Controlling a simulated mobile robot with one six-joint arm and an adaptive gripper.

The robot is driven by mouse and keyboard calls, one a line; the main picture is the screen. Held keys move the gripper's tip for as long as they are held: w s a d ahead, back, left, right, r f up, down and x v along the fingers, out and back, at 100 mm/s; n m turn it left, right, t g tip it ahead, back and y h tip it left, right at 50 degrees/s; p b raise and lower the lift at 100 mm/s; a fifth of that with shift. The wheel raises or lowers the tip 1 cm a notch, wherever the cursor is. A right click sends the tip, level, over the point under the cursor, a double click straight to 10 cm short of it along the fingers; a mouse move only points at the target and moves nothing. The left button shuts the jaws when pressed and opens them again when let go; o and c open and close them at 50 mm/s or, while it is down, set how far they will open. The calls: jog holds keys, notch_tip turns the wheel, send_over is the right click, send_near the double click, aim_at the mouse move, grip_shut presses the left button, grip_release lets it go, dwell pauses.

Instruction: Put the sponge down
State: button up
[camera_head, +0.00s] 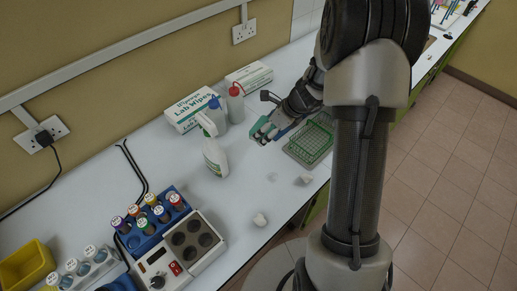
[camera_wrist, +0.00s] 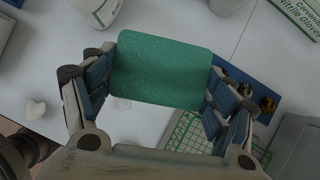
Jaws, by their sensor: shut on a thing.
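The sponge is a green rounded rectangle (camera_wrist: 160,70), held between the two blue-padded fingers of my gripper (camera_wrist: 158,85) in the wrist view. Both fingers press on its short sides. In the head view, my gripper (camera_head: 266,131) is over the white bench, left of a green wire rack, with a small green part of the sponge (camera_head: 256,126) showing. Most of the sponge is hidden there by the fingers. I cannot tell whether the sponge touches the bench.
The green wire rack (camera_head: 311,142) lies close on the right. A white spray bottle (camera_head: 215,157), a red-capped bottle (camera_head: 236,106) and a Lab Wipes box (camera_head: 193,113) stand to the left. White crumpled pieces (camera_head: 260,220) lie nearer the front. Some bench between is clear.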

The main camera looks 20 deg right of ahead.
aim_at(255, 150)
jog(key=w+r+m, duration=0.1)
jog(key=w+r, duration=0.1)
jog(key=w+a+r+m+h+p, duration=0.1)
jog(key=w+r+m, duration=0.1)
jog(key=shift+a+r+t+p, duration=0.2)
jog(key=shift+t+p, duration=0.1)
jog(key=shift+t, duration=0.1)
jog(key=shift+w+f, duration=0.1)
jog(key=shift+f, duration=0.2)
notch_tip(255, 150, down, 19)
jog(key=b, duration=1.1)
jog(key=shift+f, duration=0.15)
jog(key=shift+f, duration=0.1)
jog(key=shift+f+b, duration=0.15)
jog(key=shift+b, duration=0.15)
jog(key=o, duration=1.2)
